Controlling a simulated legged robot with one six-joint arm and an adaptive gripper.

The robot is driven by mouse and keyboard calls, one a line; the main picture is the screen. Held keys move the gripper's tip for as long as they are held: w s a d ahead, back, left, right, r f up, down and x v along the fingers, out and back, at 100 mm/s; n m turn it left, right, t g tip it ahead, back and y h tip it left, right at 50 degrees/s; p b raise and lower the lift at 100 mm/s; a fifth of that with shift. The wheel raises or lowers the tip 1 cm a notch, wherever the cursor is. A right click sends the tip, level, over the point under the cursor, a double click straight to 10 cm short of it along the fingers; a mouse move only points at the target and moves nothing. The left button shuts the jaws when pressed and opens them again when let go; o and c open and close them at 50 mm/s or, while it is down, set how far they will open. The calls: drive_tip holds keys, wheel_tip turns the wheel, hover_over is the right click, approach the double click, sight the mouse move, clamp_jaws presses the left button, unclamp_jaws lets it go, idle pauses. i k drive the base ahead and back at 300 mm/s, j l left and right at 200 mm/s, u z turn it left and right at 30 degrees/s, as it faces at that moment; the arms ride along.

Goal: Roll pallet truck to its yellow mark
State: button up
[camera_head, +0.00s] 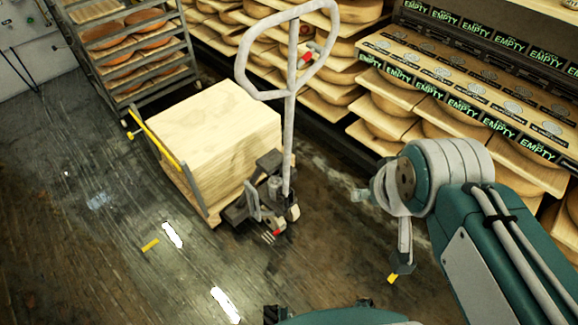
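The pallet truck (267,201) stands on the dark wood floor, with its tall grey loop handle (290,120) upright. A block of stacked pale boards (205,135) sits on it, with a yellow bar along its left side. A small yellow strip (150,245) lies on the floor, in front of and left of the load. Another small yellow patch (392,279) shows on the floor below my gripper. I cannot tell which is the truck's mark. My gripper (382,231) is right of the truck, apart from the handle, with its fingers spread and nothing between them.
Shelves of cheese wheels (440,118) with EMPTY labels line the back and right. A metal rack (135,45) with orange wheels stands behind the load at the upper left. White glare patches (225,305) show on the floor. The floor at left and front is clear.

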sight(273, 212)
drive_tip(key=j+z, duration=0.1)
drive_tip(key=z, duration=0.9)
drive_tip(key=k+j, duration=0.15)
drive_tip(key=k, duration=0.4)
drive_tip(key=k+j, duration=0.2)
drive_tip(key=k, duration=0.35)
drive_tip(key=i+j+z, duration=0.15)
drive_tip(key=j, duration=0.5)
drive_tip(key=i+j+z, duration=0.15)
drive_tip(key=j, duration=0.5)
drive_tip(key=i+j+z, duration=0.2)
drive_tip(key=j, duration=0.5)
drive_tip(key=j+z, duration=0.15)
drive_tip(key=j, duration=0.55)
drive_tip(key=i+l+u, duration=0.1)
drive_tip(key=u, duration=0.15)
drive_tip(key=i+l+u, duration=0.1)
drive_tip(key=l+u, duration=0.15)
